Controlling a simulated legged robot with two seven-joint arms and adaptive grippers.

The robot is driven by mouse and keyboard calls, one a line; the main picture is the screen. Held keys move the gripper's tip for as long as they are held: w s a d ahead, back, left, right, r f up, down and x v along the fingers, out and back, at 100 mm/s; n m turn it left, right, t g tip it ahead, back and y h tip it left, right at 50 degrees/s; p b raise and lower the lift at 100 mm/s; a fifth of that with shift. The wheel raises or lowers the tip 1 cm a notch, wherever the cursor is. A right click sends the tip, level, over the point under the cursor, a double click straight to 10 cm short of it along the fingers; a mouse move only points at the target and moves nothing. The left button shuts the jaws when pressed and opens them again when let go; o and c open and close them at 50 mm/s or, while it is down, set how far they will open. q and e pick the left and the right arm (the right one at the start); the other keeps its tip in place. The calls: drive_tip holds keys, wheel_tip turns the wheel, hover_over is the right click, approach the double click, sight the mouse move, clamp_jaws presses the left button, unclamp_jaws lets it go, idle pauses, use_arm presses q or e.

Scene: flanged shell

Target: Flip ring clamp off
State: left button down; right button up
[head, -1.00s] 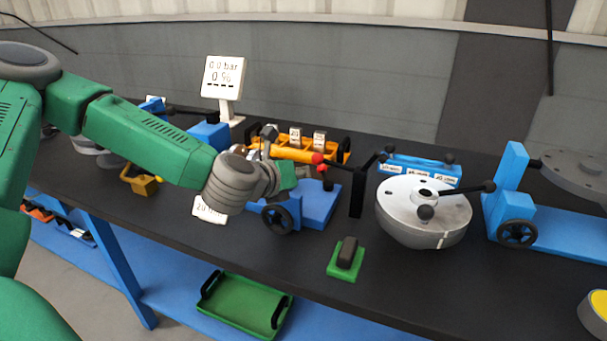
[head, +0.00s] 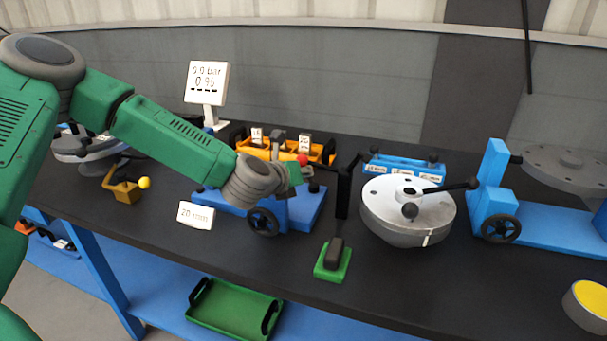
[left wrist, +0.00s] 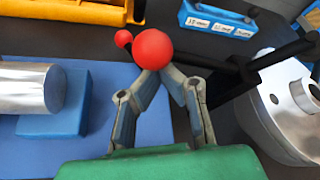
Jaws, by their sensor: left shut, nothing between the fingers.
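The silver flanged shell (head: 385,222) sits on the bench, with a black ball-ended lever across its top; part of it shows in the left wrist view (left wrist: 285,115). A black post (head: 343,190) stands left of it. From the post side, black bars reach toward red ball knobs (head: 303,160). In the left wrist view, a large red ball (left wrist: 152,49) lies at my fingertips, with a smaller one behind. My left gripper (head: 297,173) is shut and empty, its fingertips (left wrist: 157,75) at the ball's lower edge; contact is unclear. My right gripper is out of view. I cannot tell which part is the ring clamp.
A blue fixture with a handwheel (head: 262,222) stands below my left gripper. A green block with a black top (head: 333,262) sits at the front. An orange rack (head: 240,137) and a blue rack (head: 385,168) stand behind. A display (head: 207,82) stands at back left.

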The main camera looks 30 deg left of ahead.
sight(307, 162)
use_arm(q)
drive_tip(key=shift+r+p, duration=0.3)
drive_tip(key=shift+r, duration=0.05)
drive_tip(key=shift+m, duration=0.3)
drive_tip(key=shift+d+r+m+g+y+p, duration=0.1)
drive_tip(key=shift+r+m+g+y+p, duration=0.2)
drive_tip(key=shift+r+m+y+p, duration=0.6)
drive_tip(key=w+d+r+m+y+p, duration=0.1)
drive_tip(key=d+r+m+y+p, duration=0.3)
drive_tip(key=r+m, duration=0.2)
drive_tip(key=shift+d+r+g+y, duration=0.2)
drive_tip(key=shift+g+y, duration=0.1)
drive_tip(key=shift+y, duration=0.1)
